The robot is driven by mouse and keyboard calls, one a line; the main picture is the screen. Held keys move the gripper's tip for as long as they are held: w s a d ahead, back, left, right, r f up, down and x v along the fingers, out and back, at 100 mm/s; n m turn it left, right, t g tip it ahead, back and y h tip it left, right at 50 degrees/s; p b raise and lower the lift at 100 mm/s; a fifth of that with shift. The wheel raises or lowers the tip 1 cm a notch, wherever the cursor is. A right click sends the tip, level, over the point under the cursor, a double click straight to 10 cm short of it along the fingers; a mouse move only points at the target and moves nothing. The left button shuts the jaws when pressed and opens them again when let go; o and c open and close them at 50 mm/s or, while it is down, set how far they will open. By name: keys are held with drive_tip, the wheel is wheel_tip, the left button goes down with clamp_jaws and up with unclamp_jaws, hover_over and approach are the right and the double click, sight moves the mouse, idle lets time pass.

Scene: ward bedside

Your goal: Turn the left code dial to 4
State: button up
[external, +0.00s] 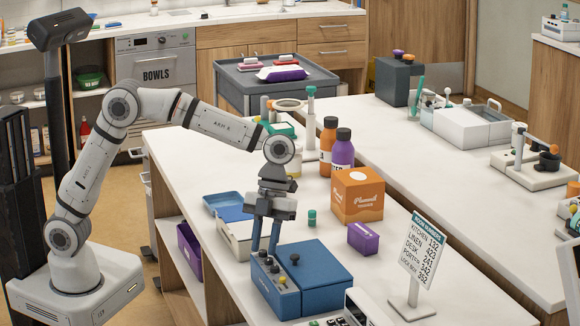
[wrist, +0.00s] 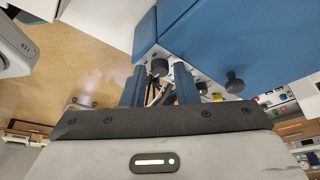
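The blue lock box (external: 318,268) stands at the near left edge of the white counter, with a row of small dark dials (external: 276,269) on its lower front part. My gripper (external: 265,251) points down over the far end of that row, its two blue fingers apart. In the wrist view my gripper (wrist: 160,78) is open, and a dark round dial (wrist: 160,67) shows between the fingers, with no clear contact. I cannot tell any dial's setting. A black knob (wrist: 235,82) on the box's blue lid shows to the right.
A code sign (external: 424,250) stands right of the box. A purple box (external: 363,238), an orange box (external: 358,195), a small green-capped bottle (external: 311,217) and a blue-and-white open case (external: 235,225) stand behind. A keypad device (external: 355,312) is in front.

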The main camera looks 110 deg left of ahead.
drive_tip(key=shift+r, duration=0.1)
drive_tip(key=p+v, duration=0.1)
drive_tip(key=v, duration=0.6)
drive_tip(key=shift+a+r, duration=0.25)
